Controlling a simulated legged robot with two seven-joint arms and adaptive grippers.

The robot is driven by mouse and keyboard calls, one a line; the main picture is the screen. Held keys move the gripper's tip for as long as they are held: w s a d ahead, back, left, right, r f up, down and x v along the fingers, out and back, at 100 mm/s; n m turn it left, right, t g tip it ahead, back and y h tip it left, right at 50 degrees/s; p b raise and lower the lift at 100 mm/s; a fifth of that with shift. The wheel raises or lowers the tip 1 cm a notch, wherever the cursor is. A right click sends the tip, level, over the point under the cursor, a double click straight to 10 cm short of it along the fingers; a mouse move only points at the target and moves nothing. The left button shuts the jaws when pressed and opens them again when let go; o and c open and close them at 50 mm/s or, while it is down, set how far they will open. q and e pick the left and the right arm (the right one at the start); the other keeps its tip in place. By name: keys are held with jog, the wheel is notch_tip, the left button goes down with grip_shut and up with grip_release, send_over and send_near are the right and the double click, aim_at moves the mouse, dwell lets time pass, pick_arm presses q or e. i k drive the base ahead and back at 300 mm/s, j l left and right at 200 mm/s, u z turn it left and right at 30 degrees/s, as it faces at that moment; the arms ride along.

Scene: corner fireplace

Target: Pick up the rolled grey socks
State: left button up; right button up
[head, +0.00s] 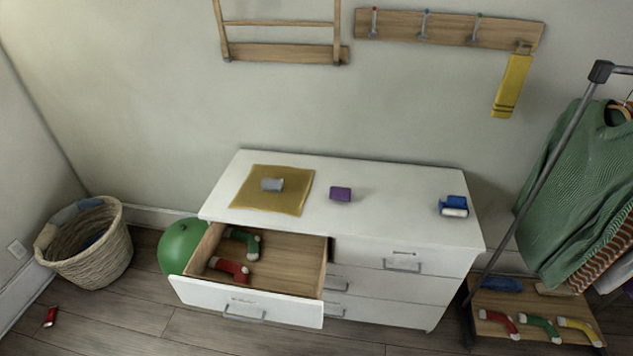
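A small light grey roll (272,184), which looks like the rolled grey socks, lies on a mustard-yellow cloth (293,205). The cloth is spread on the left part of the top of a white dresser (390,184). The roll is fully visible and nothing touches it from above. Neither of my grippers shows in the head view.
A purple block (340,194) and a blue-and-white roll (453,206) are also on the dresser top. The upper left drawer (285,283) stands open with green and red socks inside. A wicker basket (95,262), green ball (180,246) and clothes rack (545,172) flank the dresser.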

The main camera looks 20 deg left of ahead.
aim_at(276, 185)
jog(key=j+z, duration=0.4)
jog(key=j, duration=0.15)
jog(key=k+j+z, duration=0.1)
jog(key=j+z, duration=0.25)
jog(key=j, duration=0.2)
jog(key=k+j+z, duration=0.15)
jog(key=j+z, duration=0.25)
jog(key=j, duration=0.15)
